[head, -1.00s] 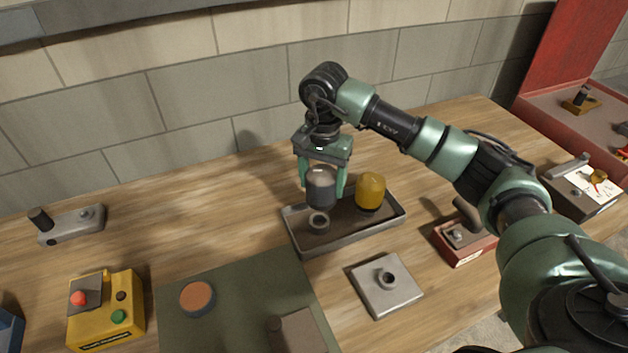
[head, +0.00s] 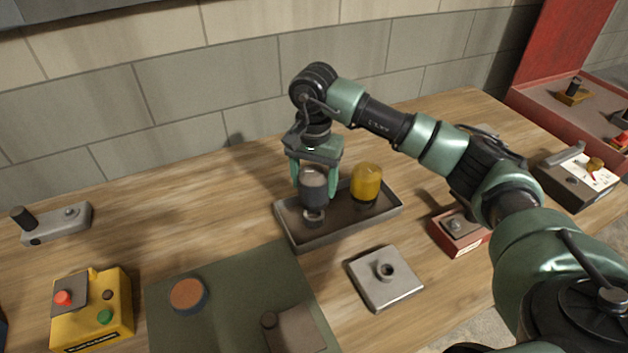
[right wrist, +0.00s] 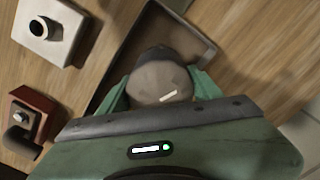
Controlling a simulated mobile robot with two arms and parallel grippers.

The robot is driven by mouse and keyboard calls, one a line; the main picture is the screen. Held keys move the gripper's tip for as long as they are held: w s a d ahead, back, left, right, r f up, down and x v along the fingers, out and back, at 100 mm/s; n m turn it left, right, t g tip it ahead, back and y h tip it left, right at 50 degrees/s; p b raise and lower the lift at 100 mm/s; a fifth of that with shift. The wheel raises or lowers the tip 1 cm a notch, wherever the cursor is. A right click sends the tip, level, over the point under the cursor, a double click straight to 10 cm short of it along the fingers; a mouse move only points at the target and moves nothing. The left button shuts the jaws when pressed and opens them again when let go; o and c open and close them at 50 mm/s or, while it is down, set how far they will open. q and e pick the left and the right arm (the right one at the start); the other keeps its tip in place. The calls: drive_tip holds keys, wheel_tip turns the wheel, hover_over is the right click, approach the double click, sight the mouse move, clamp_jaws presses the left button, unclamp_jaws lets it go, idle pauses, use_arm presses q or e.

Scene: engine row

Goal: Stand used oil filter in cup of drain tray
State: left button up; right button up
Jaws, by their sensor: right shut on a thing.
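The used oil filter (head: 313,188), a dark grey cylinder with a lighter top, is between the fingers of my right gripper (head: 316,182). The gripper is shut on it and holds it upright, directly over the cup (head: 314,218) of the drain tray (head: 345,229). The filter's bottom is at or just above the cup rim; I cannot tell if they touch. In the right wrist view the filter's round top (right wrist: 160,83) shows between the green fingers, and the cup is hidden. My left gripper is not in view.
A yellow filter (head: 366,183) stands in the tray just right of the held one. A grey plate with a threaded stub (head: 383,283) lies in front. A red block (head: 460,235) sits to the right. A green mat (head: 215,320) and a yellow control box (head: 92,310) are front left.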

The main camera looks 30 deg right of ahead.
drive_tip(key=shift+f+b, duration=0.55)
drive_tip(key=shift+f, duration=0.2)
drive_tip(key=shift+f+b, duration=1.05)
drive_tip(key=shift+f, duration=0.25)
drive_tip(key=o, duration=1.6)
drive_tip(key=shift+c, duration=0.2)
